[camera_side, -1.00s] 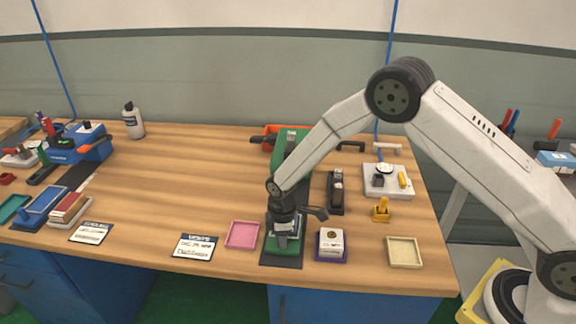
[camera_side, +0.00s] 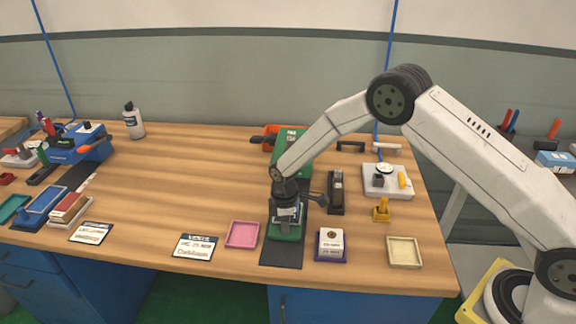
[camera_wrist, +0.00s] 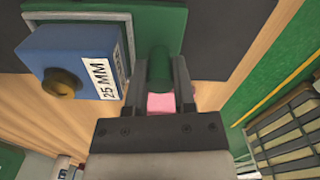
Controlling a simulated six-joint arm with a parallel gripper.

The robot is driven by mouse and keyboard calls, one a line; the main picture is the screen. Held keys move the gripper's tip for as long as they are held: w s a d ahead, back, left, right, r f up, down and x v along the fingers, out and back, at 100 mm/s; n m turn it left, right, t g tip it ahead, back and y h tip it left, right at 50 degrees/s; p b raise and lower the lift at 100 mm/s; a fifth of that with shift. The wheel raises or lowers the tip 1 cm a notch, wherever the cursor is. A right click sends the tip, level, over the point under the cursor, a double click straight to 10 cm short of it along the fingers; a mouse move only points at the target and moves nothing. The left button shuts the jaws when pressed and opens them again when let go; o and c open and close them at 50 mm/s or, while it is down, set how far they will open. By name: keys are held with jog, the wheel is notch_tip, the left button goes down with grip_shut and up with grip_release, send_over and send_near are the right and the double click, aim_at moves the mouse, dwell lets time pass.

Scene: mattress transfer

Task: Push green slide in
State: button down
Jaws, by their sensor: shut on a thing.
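The green slide (camera_side: 287,234) lies on a dark base strip (camera_side: 281,255) near the front of the table. Its edge also shows in the wrist view (camera_wrist: 172,22). A blue block (camera_wrist: 72,62) labelled "25 MM", with a brass-coloured knob, sits on the slide. My gripper (camera_wrist: 158,80) is shut on the slide's upright green post (camera_wrist: 158,66), with a finger on each side. In the side view my gripper (camera_side: 287,215) hides much of the slide and block. A taller green housing (camera_side: 291,145) stands behind, partly hidden by my arm.
A pink tray (camera_side: 242,235) lies left of the base strip. A purple-based white block (camera_side: 331,245) stands close on the right. A black tool (camera_side: 336,192) stands behind that block.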

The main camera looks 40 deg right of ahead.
jog(key=w+d, duration=0.3)
jog(key=shift+w+r, duration=0.1)
jog(key=shift+w, duration=0.05)
jog(key=c, duration=0.7)
grip_release()
jog(key=shift+c, duration=0.2)
jog(key=shift+r, duration=3.9)
